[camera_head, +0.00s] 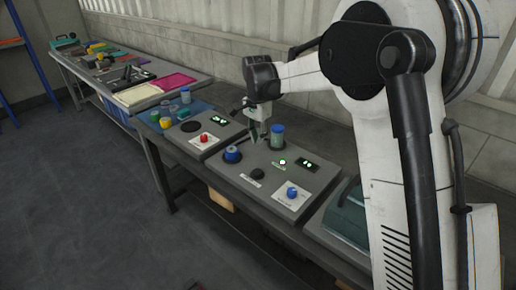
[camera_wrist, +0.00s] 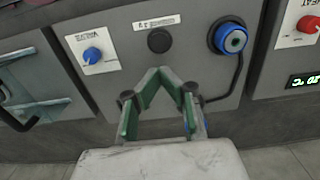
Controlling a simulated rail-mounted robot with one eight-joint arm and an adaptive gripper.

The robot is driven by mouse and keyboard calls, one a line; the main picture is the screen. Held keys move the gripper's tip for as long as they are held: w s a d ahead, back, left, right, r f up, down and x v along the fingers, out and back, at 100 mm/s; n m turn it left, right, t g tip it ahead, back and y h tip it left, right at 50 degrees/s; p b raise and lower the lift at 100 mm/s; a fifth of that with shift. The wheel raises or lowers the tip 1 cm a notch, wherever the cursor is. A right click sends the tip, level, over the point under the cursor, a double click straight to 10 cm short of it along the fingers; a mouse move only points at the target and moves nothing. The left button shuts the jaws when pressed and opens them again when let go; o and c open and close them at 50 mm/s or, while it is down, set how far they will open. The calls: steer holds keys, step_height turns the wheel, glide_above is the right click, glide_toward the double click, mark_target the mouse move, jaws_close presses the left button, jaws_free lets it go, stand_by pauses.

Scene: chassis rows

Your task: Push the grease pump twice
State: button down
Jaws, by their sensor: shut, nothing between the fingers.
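A black round button (camera_head: 257,173) sits on the grey panel near its front edge, beside a small white label too small to read. It also shows in the wrist view (camera_wrist: 160,40), just beyond my fingertips. Which control is the grease pump I cannot read. My gripper (camera_head: 255,138) is shut and empty above the panel, behind the black button in the head view. In the wrist view its green fingers (camera_wrist: 160,74) meet at the tips, apart from the button in the picture.
A blue-ringed round fixture (camera_head: 232,154) with a cable, a blue knob (camera_head: 291,192) on a white plate, and a blue-lidded jar (camera_head: 277,137) share the panel. A lit display (camera_head: 307,164) and green light (camera_head: 282,162) are behind.

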mark_target(258, 172)
step_height(258, 172, down, 13)
steer(key=shift+r, duration=0.2)
stand_by(0.5)
steer(key=shift+f+b, duration=0.95)
steer(key=shift+b, duration=0.1)
steer(key=shift+r, duration=0.1)
step_height(258, 172, up, 14)
steer(key=p, duration=0.1)
steer(key=shift+p, duration=0.4)
